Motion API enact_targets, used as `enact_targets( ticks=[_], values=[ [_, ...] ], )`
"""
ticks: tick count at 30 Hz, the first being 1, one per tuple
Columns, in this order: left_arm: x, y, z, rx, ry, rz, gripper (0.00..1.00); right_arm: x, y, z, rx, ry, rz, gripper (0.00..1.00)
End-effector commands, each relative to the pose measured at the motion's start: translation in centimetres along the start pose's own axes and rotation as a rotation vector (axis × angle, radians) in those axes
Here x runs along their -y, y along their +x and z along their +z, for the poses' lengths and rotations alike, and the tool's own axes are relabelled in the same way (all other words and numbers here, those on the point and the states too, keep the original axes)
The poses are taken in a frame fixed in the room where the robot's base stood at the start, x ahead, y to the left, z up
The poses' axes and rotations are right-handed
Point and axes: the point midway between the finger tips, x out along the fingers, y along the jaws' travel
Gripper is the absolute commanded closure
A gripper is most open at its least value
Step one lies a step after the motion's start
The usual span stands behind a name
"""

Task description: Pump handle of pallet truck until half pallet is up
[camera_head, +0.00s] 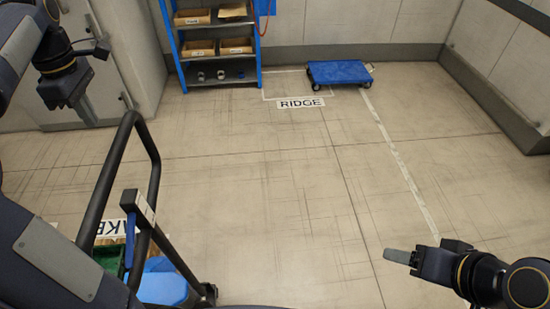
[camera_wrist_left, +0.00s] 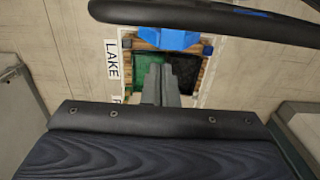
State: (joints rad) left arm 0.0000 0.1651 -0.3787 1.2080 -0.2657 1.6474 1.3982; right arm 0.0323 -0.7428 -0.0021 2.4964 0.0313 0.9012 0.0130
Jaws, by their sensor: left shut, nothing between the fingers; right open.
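The pallet truck's black loop handle (camera_head: 155,180) stands tilted at the lower left in the head view, above its blue body (camera_head: 162,287). In the left wrist view a black bar, seemingly this handle (camera_wrist_left: 200,18), crosses the top. My left gripper (camera_wrist_left: 158,70) is shut and empty below that bar; in the head view it is at the upper left, above and apart from the handle. The half pallet (camera_wrist_left: 146,46) bears a green crate (camera_wrist_left: 148,75) and a dark one (camera_wrist_left: 184,72); its height is unclear. My right gripper (camera_head: 400,257) is open and empty at the lower right.
A blue shelf rack (camera_head: 178,50) with cardboard bins stands at the back wall. A blue platform dolly (camera_head: 340,73) stands by the RIDGE floor label (camera_head: 300,103). A LAKE label (camera_wrist_left: 112,60) lies beside the pallet. The middle floor is clear.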

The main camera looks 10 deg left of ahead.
Motion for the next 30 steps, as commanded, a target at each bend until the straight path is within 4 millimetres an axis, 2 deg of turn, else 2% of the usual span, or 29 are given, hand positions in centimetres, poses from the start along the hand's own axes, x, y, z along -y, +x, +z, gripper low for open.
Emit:
enact_targets(
  ticks=[3,8,9,11,14,30],
  values=[
    [0.1,2.8,0.0,0.001,-0.001,-0.006,1.0,0.0,0.0,0.0,0.0,0.0,0.0,0.38],
    [0.2,6.3,0.0,0.001,-0.001,-0.005,1.0,0.0,0.0,0.0,0.0,0.0,0.0,0.38],
    [0.1,7.9,0.0,0.0,-0.001,-0.002,1.0,-0.6,1.2,0.6,-0.001,0.0,0.0,0.38],
    [0.1,9.3,0.0,0.0,-0.001,-0.002,1.0,-0.9,1.9,1.0,0.0,0.0,0.0,0.38],
    [-0.1,8.8,2.4,0.002,0.008,0.004,1.0,-1.0,2.2,1.1,0.001,0.0,0.0,0.38],
    [0.1,9.8,14.5,0.003,0.01,-0.002,1.0,-2.2,4.8,2.4,0.0,0.0,0.0,0.38]
  ],
)
